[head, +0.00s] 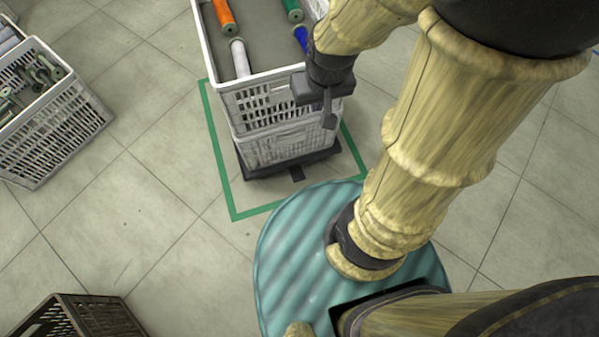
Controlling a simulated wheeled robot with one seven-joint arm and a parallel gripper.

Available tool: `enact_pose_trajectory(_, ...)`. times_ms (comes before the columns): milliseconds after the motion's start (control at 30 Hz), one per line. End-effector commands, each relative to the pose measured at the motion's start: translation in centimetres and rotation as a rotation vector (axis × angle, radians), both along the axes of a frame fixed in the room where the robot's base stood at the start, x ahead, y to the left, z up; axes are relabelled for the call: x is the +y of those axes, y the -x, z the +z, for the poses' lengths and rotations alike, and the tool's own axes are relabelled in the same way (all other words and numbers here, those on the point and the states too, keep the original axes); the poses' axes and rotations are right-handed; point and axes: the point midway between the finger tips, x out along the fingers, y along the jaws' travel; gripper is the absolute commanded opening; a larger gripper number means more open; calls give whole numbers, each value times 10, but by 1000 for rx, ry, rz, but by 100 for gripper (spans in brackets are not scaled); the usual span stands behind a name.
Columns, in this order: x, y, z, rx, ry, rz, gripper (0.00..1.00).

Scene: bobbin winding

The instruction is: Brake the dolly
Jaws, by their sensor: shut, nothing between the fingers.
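The dolly (262,171) is a low dark base under a stack of white crates (278,150). It stands inside a green outline (222,172) marked on the floor. A small dark tab (297,173) sticks out at the dolly's near edge; I cannot tell whether it is pressed or raised. My gripper (328,121) is shut and empty. It points down in front of the upper crate's right part, above the dolly's near edge. I cannot tell whether it touches the crate. The dolly's wheels are hidden.
The top crate holds an orange bobbin (225,14), a white bobbin (239,57), a green one (293,9) and a blue one (301,38). Another white crate (52,135) with bobbins stands left, a dark crate (95,317) lower left. Floor between them is clear.

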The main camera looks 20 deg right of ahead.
Motion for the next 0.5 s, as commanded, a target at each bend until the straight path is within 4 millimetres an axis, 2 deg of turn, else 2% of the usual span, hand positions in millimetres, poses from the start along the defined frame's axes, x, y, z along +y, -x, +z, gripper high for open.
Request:
enact_pose_trajectory(167,0,-9,-28,5,2,1,0)
enact_pose_trajectory(267,0,-21,-60,9,5,6,0)
enact_pose_trajectory(500,-3,-57,-157,18,10,12,0)
